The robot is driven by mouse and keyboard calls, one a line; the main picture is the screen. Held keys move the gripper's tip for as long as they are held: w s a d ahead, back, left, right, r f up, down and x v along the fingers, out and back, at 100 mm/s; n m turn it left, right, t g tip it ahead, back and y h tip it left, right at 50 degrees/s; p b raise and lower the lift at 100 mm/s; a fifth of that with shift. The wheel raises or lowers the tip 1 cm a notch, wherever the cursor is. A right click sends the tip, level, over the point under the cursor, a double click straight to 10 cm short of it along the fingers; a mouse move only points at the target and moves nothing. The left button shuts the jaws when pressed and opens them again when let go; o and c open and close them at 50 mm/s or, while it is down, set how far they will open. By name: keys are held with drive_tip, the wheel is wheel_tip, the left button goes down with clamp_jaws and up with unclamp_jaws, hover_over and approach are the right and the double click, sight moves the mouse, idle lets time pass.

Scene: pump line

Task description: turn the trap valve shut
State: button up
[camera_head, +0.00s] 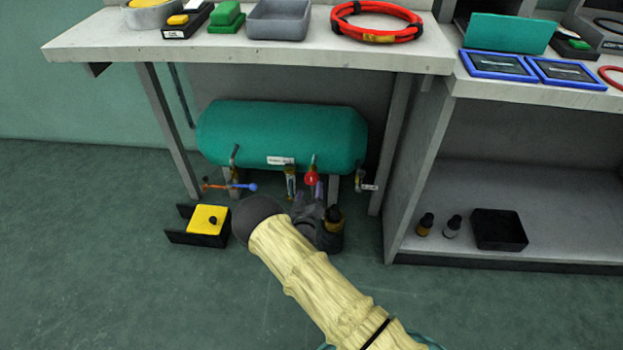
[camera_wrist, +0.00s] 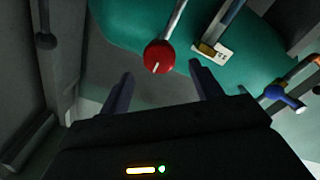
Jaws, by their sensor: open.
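A green tank (camera_head: 285,135) lies under the bench with several small fittings along its underside. A red round knob (camera_head: 311,177) with a white mark hangs on a thin stem below the middle of the tank; it also shows in the wrist view (camera_wrist: 159,57). A blue-ended lever (camera_head: 245,187) on an orange pipe is to its left, and it appears at the right in the wrist view (camera_wrist: 285,97). I cannot read which fitting is the trap valve. My gripper (camera_wrist: 163,82) is open and empty, its fingers pointing toward the red knob, which is just beyond the tips.
A black tray with a yellow block (camera_head: 208,219) stands on the floor at left. Bench legs (camera_head: 169,130) flank the tank. A shelf (camera_head: 540,190) at right holds small bottles and a black bin (camera_head: 498,230).

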sight(311, 181)
drive_tip(key=w+b, duration=0.3)
drive_tip(key=w, duration=0.4)
drive_tip(key=shift+d+f, duration=0.1)
drive_tip(key=shift+f, duration=0.05)
drive_tip(key=shift+w, duration=0.65)
drive_tip(key=shift+r, duration=0.2)
drive_tip(key=c, duration=1)
